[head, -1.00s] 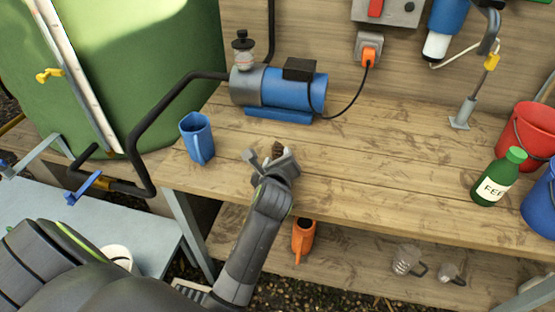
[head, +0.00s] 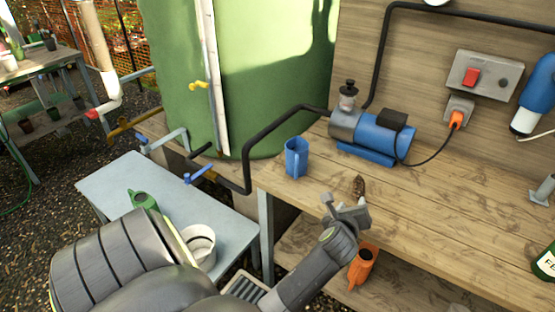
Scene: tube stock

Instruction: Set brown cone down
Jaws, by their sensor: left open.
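The brown cone (head: 359,186) looks like a small pine cone. It shows on the wooden bench (head: 450,215), in front of the blue pump and right of the blue mug. My left gripper (head: 345,203) is open, with its fingers spread just in front of the cone, on the near side. No finger closes around the cone. My right gripper is not in view.
A blue mug (head: 296,157) stands left of the cone, and a blue pump (head: 372,134) with a black hose is behind. An orange can (head: 361,268) is below the bench edge. A lower grey table (head: 115,185) holds a white pot (head: 199,246).

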